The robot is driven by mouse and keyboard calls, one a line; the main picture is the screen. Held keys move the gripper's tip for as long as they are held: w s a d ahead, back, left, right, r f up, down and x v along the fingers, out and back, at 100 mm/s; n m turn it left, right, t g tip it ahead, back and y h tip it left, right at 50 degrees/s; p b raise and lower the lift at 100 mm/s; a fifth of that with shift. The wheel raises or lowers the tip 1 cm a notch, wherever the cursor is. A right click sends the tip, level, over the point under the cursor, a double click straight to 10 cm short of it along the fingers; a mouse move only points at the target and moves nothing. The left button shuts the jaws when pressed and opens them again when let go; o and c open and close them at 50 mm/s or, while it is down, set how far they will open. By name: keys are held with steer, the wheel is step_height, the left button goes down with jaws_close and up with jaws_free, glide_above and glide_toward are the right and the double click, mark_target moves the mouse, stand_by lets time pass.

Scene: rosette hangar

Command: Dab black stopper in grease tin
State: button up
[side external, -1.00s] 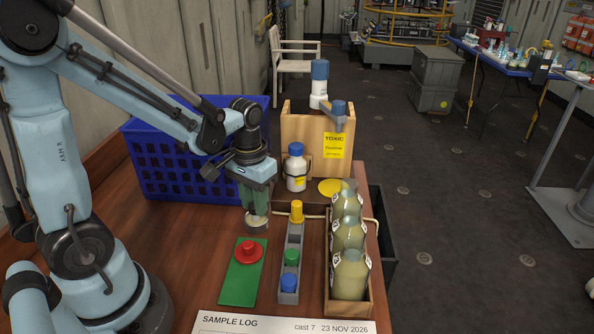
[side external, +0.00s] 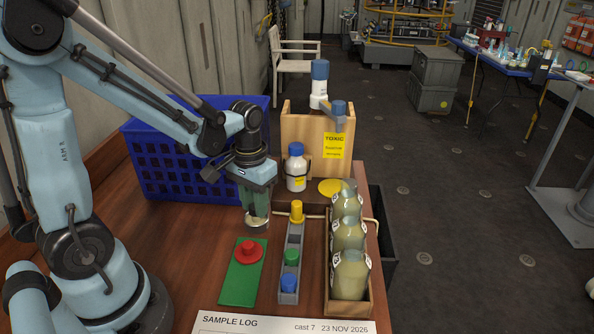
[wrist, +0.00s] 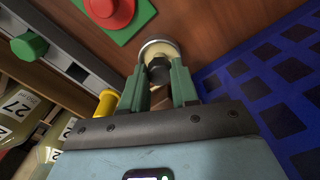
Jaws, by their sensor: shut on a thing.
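The grease tin (side external: 257,222) is a small round tin with a pale rim, on the wooden bench behind the green plate. In the wrist view the tin (wrist: 147,48) shows pale yellowish grease just beyond my fingertips. My gripper (side external: 256,210) points down over the tin, and its green fingers are shut on the black stopper (wrist: 160,70). The stopper is a dark piece between the fingertips, at or over the grease. I cannot tell whether its lower end touches the grease. In the side view the fingers hide the stopper.
A green plate with a red knob (side external: 249,250) lies in front of the tin. A grey rack (side external: 289,267) with yellow, green and blue stoppers stands to the right. Beyond it is a wooden crate (side external: 363,308) of bottles. A blue basket (side external: 165,172) stands behind left.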

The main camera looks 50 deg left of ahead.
stand_by(0.3)
steer(key=shift+r, duration=3.75)
